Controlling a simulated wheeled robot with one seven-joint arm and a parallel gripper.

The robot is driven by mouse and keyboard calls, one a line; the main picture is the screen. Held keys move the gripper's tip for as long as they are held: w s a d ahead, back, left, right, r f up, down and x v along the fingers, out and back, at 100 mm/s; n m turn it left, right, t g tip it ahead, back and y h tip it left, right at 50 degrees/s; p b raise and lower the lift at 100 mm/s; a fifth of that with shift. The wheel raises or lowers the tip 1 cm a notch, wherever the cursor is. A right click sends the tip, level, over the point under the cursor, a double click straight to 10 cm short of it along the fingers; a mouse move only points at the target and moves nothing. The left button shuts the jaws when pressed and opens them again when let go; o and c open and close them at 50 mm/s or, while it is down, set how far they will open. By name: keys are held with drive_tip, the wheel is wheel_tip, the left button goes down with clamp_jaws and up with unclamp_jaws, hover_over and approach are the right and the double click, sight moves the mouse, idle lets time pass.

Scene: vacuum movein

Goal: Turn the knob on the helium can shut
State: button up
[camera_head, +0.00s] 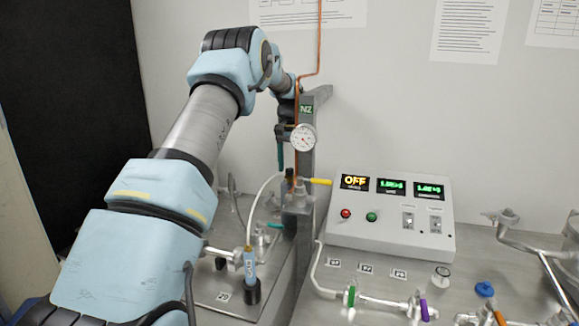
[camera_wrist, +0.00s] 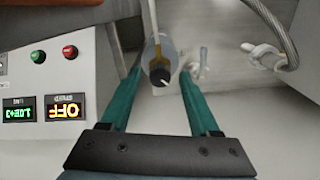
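In the wrist view the helium can (camera_wrist: 171,47) is a pale grey-blue cylinder seen from above, with a brass valve and white tube. Its black round knob (camera_wrist: 159,75) has a white mark, which slants. My gripper (camera_wrist: 161,68) has two teal fingers, spread apart, one on each side of the knob in the picture. A gap shows on both sides, and I see no contact. In the head view my gripper (camera_head: 281,165) points down, close to a small black knob (camera_head: 290,172) above a brass part. The can's body is hard to make out there.
A grey post (camera_head: 305,145) with a gauge (camera_head: 302,138) stands right beside my gripper. A yellow handle (camera_head: 319,182) sticks out near the knob. The control box (camera_head: 390,220) reads OFF on one display. A blue wand (camera_head: 250,266) stands in a black holder in front.

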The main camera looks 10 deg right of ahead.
sight(289, 169)
wheel_tip(289, 169, up, 11)
drive_tip(key=b, duration=0.2)
drive_tip(key=shift+b, duration=0.35)
drive_tip(key=shift+a+f, duration=0.1)
drive_tip(key=shift+f, duration=0.05)
drive_tip(key=s+a+f+n+b, duration=0.1)
drive_tip(key=s+a+f+n, duration=0.1)
drive_tip(key=s+a+f, duration=0.4)
drive_tip(key=s+a+f+n+t+b, duration=0.1)
drive_tip(key=s+a+f, duration=0.4)
drive_tip(key=s+a, duration=0.5)
drive_tip(key=s+a+f+n, duration=0.3)
drive_tip(key=s+a+f, duration=0.3)
drive_tip(key=s, duration=1)
drive_tip(key=a, duration=0.3)
drive_tip(key=shift+s+f+n+t+b, duration=0.15)
drive_tip(key=shift+f+n+t+b, duration=0.15)
drive_tip(key=shift+b, duration=0.1)
